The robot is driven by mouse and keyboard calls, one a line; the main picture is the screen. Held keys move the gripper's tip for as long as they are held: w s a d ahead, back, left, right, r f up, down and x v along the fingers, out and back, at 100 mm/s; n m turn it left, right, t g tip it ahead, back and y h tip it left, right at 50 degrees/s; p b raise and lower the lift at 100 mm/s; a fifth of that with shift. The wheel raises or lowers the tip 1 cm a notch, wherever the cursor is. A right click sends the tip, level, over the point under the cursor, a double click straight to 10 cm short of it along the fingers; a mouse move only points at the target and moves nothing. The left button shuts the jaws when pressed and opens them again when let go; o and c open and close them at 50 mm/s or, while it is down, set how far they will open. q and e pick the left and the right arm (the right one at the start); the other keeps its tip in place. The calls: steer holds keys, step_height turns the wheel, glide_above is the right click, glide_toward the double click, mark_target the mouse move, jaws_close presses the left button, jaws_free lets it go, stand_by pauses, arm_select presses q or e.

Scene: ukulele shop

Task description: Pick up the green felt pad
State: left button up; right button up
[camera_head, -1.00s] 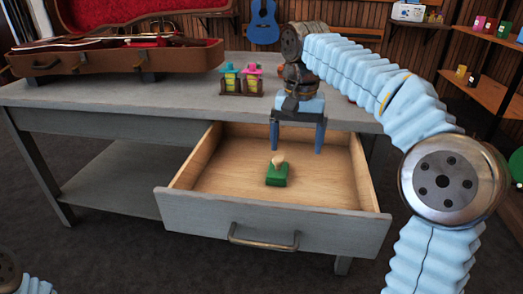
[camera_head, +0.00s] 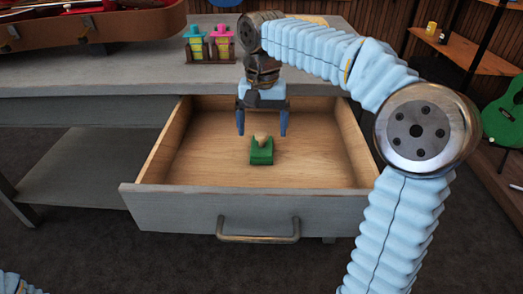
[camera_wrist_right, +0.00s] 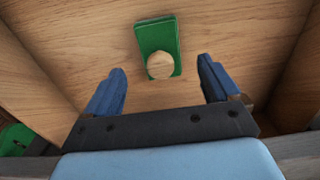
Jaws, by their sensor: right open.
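The green felt pad (camera_head: 261,155) lies on the wooden floor of the open drawer, with a round light-wood knob on top. In the right wrist view the green pad (camera_wrist_right: 156,34) is a rectangle ahead of the fingertips, its knob at the near end. My right gripper (camera_head: 262,132) points down over the drawer, its two blue fingers apart and empty. In the right wrist view the fingers (camera_wrist_right: 161,75) stand to either side of the knob's line, not touching it. At the lower left of the head view only a bit of my left arm shows; its gripper is out of view.
The grey drawer (camera_head: 175,207) is pulled out of the grey table (camera_head: 90,75), its walls surrounding the pad. A brown instrument case (camera_head: 120,28) is at the upper left.

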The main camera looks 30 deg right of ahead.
mark_target(262, 133)
step_height(262, 133, down, 4)
steer(key=shift+s+a+f+b, duration=0.1)
steer(key=shift+f+b, duration=0.05)
steer(key=shift+b, duration=0.25)
steer(key=c, duration=1.2)
